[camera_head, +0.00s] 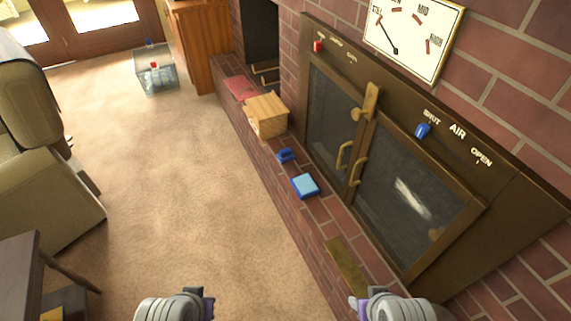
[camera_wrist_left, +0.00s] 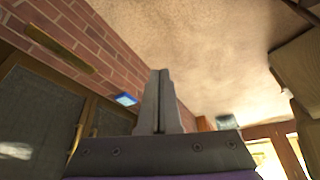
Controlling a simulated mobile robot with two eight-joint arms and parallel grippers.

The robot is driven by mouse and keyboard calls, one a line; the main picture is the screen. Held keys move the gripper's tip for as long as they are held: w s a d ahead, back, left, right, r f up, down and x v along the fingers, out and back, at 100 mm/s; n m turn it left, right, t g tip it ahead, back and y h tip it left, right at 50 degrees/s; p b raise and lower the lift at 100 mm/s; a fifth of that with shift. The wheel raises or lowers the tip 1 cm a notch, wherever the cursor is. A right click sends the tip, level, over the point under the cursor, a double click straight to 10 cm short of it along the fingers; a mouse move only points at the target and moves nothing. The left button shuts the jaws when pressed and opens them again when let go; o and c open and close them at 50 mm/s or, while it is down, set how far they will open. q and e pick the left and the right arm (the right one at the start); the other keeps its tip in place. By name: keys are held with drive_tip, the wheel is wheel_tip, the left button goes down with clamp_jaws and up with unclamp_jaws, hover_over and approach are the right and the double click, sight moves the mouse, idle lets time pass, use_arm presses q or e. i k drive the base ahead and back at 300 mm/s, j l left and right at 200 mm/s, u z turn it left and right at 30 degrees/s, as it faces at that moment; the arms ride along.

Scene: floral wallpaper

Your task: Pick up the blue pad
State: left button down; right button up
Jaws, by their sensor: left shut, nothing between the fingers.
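The blue pad (camera_head: 305,185), light blue on top with darker blue sides, lies on the brick hearth ledge in front of the stove doors. It also shows small in the left wrist view (camera_wrist_left: 126,99), left of the fingers and well beyond them. My left gripper (camera_head: 180,306) is at the bottom of the head view, over the carpet and far from the pad. In the left wrist view its fingers (camera_wrist_left: 161,75) are together and empty. My right gripper (camera_head: 384,304) is at the bottom right of the head view; its fingers do not show clearly.
A small blue object (camera_head: 285,155) and a wooden box (camera_head: 267,116) sit farther along the brick ledge (camera_head: 268,160). A brass plate (camera_head: 346,265) lies nearer. The stove doors (camera_head: 415,190) stand behind. The carpet (camera_head: 180,190) is open; an armchair (camera_head: 45,165) is left.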

sight(287, 155)
drive_tip(key=i+j, duration=0.2)
drive_tip(key=i, duration=0.25)
drive_tip(key=i+j, duration=0.2)
drive_tip(key=i, duration=0.25)
drive_tip(key=i+z, duration=0.15)
drive_tip(key=z, duration=0.3)
drive_tip(key=i+j+z, duration=0.1)
drive_tip(key=z, duration=0.4)
drive_tip(key=j+z, duration=0.2)
drive_tip(key=z, duration=0.25)
drive_tip(key=i, duration=0.05)
